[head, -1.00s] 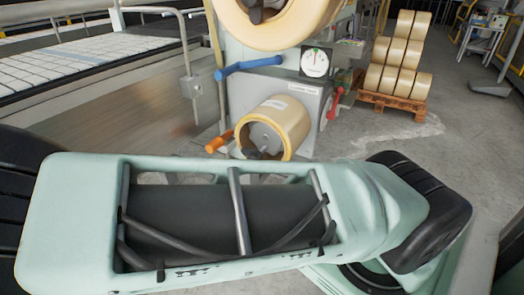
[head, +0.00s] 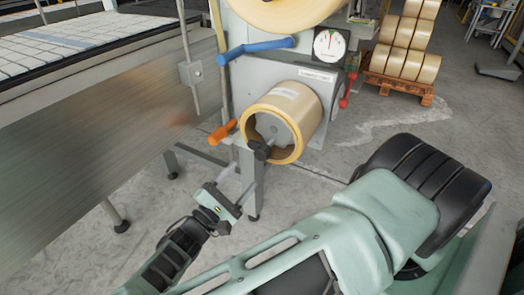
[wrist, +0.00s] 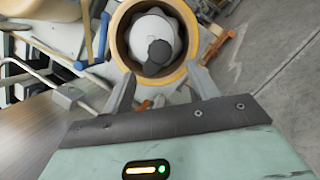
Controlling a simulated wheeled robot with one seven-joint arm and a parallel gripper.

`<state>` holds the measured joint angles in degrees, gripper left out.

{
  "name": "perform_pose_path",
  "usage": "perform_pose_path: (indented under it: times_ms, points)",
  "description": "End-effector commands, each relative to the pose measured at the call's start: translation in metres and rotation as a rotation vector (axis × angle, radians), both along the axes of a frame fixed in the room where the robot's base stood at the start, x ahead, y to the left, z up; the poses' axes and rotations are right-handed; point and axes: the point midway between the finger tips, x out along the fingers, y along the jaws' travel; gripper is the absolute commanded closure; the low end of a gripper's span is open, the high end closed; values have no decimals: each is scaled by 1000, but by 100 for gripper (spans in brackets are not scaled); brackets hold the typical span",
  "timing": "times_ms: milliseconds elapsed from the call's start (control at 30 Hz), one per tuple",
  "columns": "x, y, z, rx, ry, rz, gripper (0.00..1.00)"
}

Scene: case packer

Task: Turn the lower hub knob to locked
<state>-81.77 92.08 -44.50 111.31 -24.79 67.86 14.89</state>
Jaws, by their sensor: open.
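The lower hub knob (head: 260,150) is a black grip at the front of the pale grey hub (head: 272,128). The hub sits inside a cream tape roll (head: 307,97) on the grey cabinet. In the wrist view, the knob (wrist: 160,52) points down and slightly right of the hub centre. My gripper (head: 238,182) is open and empty, below and to the left of the knob in the head view. In the wrist view, its two fingers (wrist: 163,82) stand apart just below the roll's rim, with the knob above the gap. No contact shows.
An orange handle (head: 222,131) sticks out left of the roll. A blue handle (head: 256,58) is above it, and a red handle (head: 348,90) is at right. A larger roll (head: 290,12) hangs above. A conveyor (head: 90,110) stands at left. Open floor (head: 385,120) lies right.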

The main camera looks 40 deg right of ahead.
Motion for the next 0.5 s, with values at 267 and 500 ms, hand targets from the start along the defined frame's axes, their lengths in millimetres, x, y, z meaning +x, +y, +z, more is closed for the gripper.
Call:
perform_pose_path:
  times_ms: [267, 500]
  points:
    - [9, -55, 17, -2, 1, -4, 41]
    - [15, -83, 25, -2, 2, -2, 41]
